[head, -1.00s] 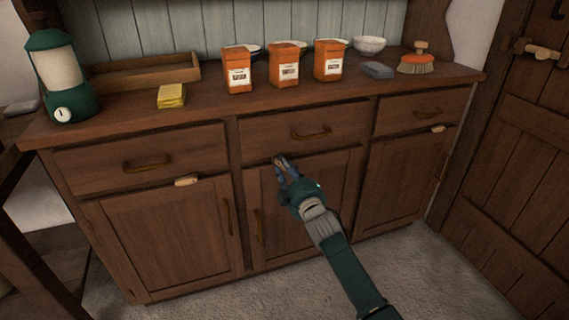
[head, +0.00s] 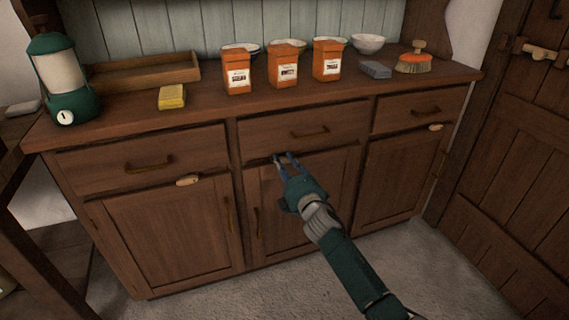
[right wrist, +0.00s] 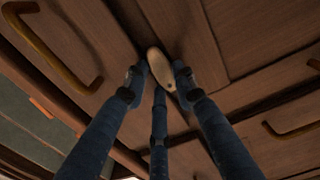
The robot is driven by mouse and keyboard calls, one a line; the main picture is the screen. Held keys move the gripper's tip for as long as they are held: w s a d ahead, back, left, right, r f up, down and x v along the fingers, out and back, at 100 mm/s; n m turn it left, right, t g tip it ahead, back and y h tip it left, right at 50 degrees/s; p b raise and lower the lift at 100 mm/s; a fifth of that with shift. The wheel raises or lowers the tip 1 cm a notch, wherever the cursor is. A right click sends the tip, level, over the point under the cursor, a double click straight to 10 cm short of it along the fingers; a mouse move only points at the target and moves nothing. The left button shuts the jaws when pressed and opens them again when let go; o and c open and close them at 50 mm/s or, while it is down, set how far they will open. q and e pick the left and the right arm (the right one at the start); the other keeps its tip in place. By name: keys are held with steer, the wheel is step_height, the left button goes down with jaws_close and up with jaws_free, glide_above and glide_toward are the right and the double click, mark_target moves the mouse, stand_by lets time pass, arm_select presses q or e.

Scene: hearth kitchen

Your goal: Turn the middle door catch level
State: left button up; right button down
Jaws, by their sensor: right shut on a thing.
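The middle cupboard door (head: 318,185) is closed below the middle drawer. My right gripper (head: 285,157) reaches to its top left edge. In the right wrist view, the pale wooden middle catch (right wrist: 159,66) sits between the fingertips, and my right gripper (right wrist: 160,75) is shut on it. The catch runs from upper left down to lower right in that view; I cannot tell exactly how level it is. In the head view the fingers hide most or all of it. My left gripper is not in view.
Similar catches sit above the left door (head: 187,180) and the right door (head: 436,127). The middle drawer handle (head: 310,132) is just above right of my gripper. The countertop holds orange canisters (head: 283,70), a lantern (head: 62,80) and a brush (head: 413,63). The floor in front is clear.

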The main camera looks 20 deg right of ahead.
steer(key=shift+n, duration=0.3)
stand_by(0.4)
steer(key=c, duration=1.4)
jaws_free()
steer(key=shift+s, duration=0.1)
steer(key=s, duration=1.2)
steer(key=shift+d, duration=0.2)
